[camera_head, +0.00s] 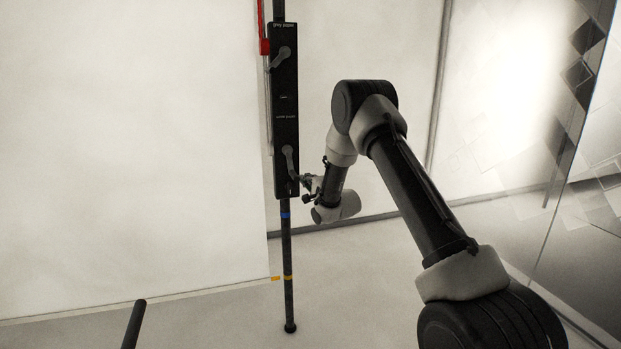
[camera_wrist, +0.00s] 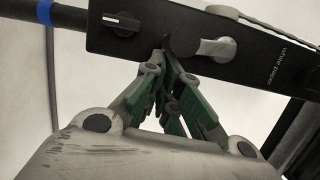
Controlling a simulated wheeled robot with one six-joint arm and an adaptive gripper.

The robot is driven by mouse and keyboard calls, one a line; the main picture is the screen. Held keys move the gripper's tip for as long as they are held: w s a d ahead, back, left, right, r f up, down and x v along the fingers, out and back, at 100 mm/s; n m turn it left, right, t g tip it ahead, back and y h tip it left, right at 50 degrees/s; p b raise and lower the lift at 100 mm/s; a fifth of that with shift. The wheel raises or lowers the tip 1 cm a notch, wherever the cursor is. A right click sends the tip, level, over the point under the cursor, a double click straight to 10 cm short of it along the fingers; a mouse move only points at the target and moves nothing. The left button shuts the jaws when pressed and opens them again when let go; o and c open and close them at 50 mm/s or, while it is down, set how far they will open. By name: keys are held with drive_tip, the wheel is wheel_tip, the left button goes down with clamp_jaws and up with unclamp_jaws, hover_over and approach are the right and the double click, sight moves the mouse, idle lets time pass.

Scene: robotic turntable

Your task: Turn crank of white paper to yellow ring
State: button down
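A black crank box (camera_head: 285,110) is fixed on an upright dark pole. Its lower crank, for white paper (camera_head: 289,160), points down and slightly right; its grey arm also shows beside the "white paper" label in the wrist view (camera_wrist: 215,48). My gripper (camera_head: 304,182) is at this crank's lower end. In the wrist view its green-padded fingers (camera_wrist: 168,68) come close together around the crank's dark handle, partly hiding it. The yellow ring (camera_head: 288,278) is low on the pole.
The grey paper crank (camera_head: 280,58) is higher on the box, beside a red part (camera_head: 264,46). A blue ring (camera_head: 285,215) is just below the box. A small yellow mark (camera_head: 276,278) is left of the yellow ring. A glass panel (camera_head: 570,180) stands at the right.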

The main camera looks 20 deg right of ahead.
drive_tip(key=shift+a+r, duration=0.1)
drive_tip(key=shift+a, duration=0.35)
idle(0.3)
drive_tip(key=s+d+m, duration=0.1)
drive_tip(key=s+d, duration=0.6)
drive_tip(key=s, duration=0.3)
drive_tip(key=w+a, duration=0.6)
drive_tip(key=w, duration=0.4)
drive_tip(key=shift+w+a, duration=0.1)
